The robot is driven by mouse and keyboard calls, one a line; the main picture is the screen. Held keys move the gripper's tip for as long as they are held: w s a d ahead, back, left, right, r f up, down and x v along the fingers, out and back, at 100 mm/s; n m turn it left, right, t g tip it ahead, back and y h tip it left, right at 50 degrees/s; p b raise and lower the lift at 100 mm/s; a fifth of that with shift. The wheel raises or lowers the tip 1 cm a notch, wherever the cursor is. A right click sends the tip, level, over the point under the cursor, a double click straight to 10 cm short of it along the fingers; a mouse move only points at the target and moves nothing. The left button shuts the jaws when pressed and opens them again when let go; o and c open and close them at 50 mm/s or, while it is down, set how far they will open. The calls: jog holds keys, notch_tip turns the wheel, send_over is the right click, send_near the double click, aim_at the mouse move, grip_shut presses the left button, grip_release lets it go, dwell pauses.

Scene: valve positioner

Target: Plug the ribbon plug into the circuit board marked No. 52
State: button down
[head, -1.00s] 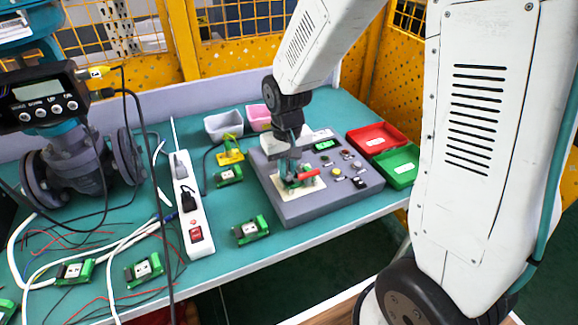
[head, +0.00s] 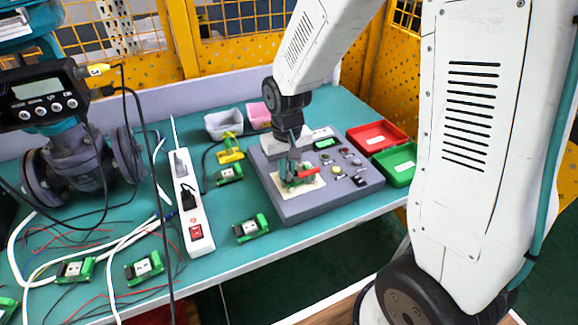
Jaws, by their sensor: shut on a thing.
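My gripper (head: 292,178) points down over a cream plate (head: 308,188) on the grey panel. It is shut on a small part there, largely hidden by the fingers. A red piece (head: 309,171) and some green show at the fingertips; I cannot tell whether this is the ribbon plug. Several green circuit boards with white labels lie on the teal bench: one beside the panel (head: 251,228), one farther back (head: 228,174), and others at the front left (head: 144,267) (head: 75,270). Their numbers are too small to read, so I cannot tell which is No. 52.
The grey panel (head: 325,205) carries buttons and knobs. Red (head: 376,137) and green (head: 396,163) trays stand to its right, a grey bin (head: 223,124) behind. A white power strip (head: 194,216), loose cables and a valve assembly (head: 80,165) crowd the left. A yellow part (head: 230,154) stands behind one board.

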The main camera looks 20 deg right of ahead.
jog(key=shift+f, duration=0.1)
dwell(0.3)
jog(key=c, duration=1.4)
grip_release()
jog(key=shift+c, duration=0.8)
jog(key=shift+o, duration=0.4)
jog(key=shift+w+r, duration=0.15)
jog(key=shift+r, duration=3.35)
